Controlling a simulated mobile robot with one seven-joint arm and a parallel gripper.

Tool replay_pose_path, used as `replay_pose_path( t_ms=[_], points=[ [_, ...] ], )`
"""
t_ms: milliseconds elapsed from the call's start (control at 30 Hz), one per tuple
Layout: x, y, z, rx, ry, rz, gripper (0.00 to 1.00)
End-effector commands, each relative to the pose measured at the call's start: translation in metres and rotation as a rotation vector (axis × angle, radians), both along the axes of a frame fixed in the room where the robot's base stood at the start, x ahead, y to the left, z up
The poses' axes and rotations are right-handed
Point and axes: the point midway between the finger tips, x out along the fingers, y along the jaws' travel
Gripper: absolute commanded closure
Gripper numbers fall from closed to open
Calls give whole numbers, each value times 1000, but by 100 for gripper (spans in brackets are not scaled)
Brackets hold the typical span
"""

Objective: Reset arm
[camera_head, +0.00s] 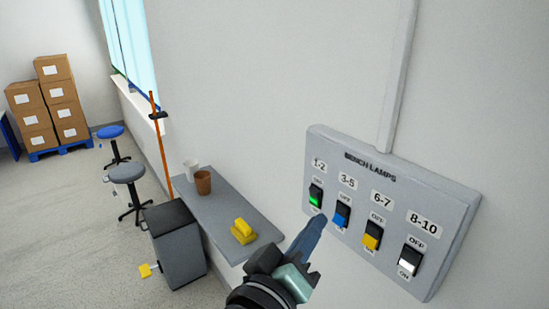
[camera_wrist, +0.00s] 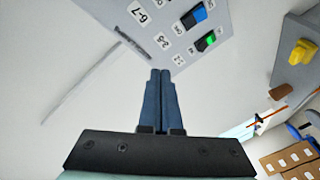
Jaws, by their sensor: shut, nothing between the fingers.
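My gripper (camera_head: 318,222) is shut and empty, with its blue-grey fingers close together. In the head view its tips are just below the green switch and left of the blue one. In the wrist view the shut fingers (camera_wrist: 159,76) point towards the panel's edge; I cannot tell whether they touch it. The grey BENCH LAMPS panel (camera_head: 450,215) is on the wall with a green switch (camera_head: 315,196), a blue switch (camera_head: 341,214), a yellow switch (camera_head: 372,236) and a white switch (camera_head: 409,262). The green switch also shows in the wrist view (camera_wrist: 207,41).
A grey shelf (camera_head: 222,207) left of the panel bears a yellow object (camera_head: 243,231), a brown cup (camera_head: 203,182) and a white cup (camera_head: 190,168). A grey bin (camera_head: 178,250), stools (camera_head: 125,173) and stacked boxes (camera_head: 56,68) stand farther left. The wall above the panel is mostly clear.

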Motion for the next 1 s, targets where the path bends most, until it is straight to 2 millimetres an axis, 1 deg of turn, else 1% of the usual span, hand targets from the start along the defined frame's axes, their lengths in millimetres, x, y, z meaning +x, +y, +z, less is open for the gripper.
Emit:
replay_pose_path(
  t_ms=[33,67,100,133,167,200,267,300,400,500,600,1000],
  points=[
    [4,6,43,86,-135,72,100],
    [5,11,66,136,-209,122,100],
    [3,16,96,196,-307,186,100],
    [0,21,118,238,-376,236,100],
    [-5,25,140,278,-443,286,100],
    [-13,30,168,325,-532,351,100],
    [-29,37,206,387,-651,447,100],
    [-41,41,228,421,-721,507,100],
    [-70,49,270,485,-858,633,100],
    [-92,53,295,524,-943,721,100],
    [-103,56,307,541,-982,765,100],
    [-104,56,308,544,-988,772,100]
  ],
)
